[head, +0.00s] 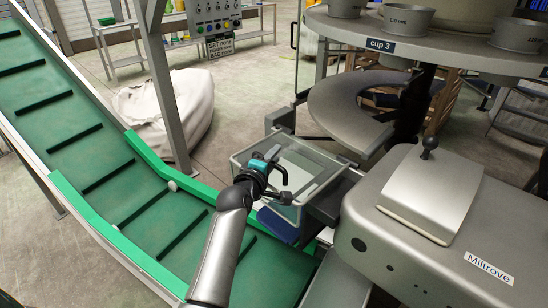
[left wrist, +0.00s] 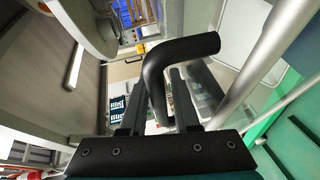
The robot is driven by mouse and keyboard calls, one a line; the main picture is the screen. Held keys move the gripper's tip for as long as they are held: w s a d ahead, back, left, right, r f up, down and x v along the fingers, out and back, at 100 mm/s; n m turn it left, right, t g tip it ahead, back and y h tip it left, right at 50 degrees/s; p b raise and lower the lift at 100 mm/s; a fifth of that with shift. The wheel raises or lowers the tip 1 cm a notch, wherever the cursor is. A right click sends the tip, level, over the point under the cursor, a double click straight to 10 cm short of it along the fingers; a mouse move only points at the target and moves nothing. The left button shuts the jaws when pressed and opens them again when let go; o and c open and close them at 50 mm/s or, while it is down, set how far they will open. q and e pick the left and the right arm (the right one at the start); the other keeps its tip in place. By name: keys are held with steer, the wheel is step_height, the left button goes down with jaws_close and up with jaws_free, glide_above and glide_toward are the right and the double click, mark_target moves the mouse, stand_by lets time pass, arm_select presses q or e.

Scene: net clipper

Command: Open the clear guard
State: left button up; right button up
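The clear guard (head: 322,172) is a see-through, pale-edged box cover beside the grey machine, in the middle of the head view. It looks closed. My left gripper (head: 274,172) is at the guard's near left side. In the left wrist view, a bent black handle (left wrist: 184,48) runs down between the two fingers of my left gripper (left wrist: 160,98). The fingers lie close on both sides of the bar and look shut on it. The gripper hides part of the guard and the handle in the head view. My right gripper is not in view.
A green conveyor (head: 120,190) with raised sides runs along the left. The grey machine housing (head: 430,230) stands at the right. A round table with cups (head: 430,50) overhangs behind the guard. A control panel (head: 213,18) and a white sack (head: 165,110) stand behind.

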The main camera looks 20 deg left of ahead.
arm_select(q)
jaws_close()
stand_by(1.3)
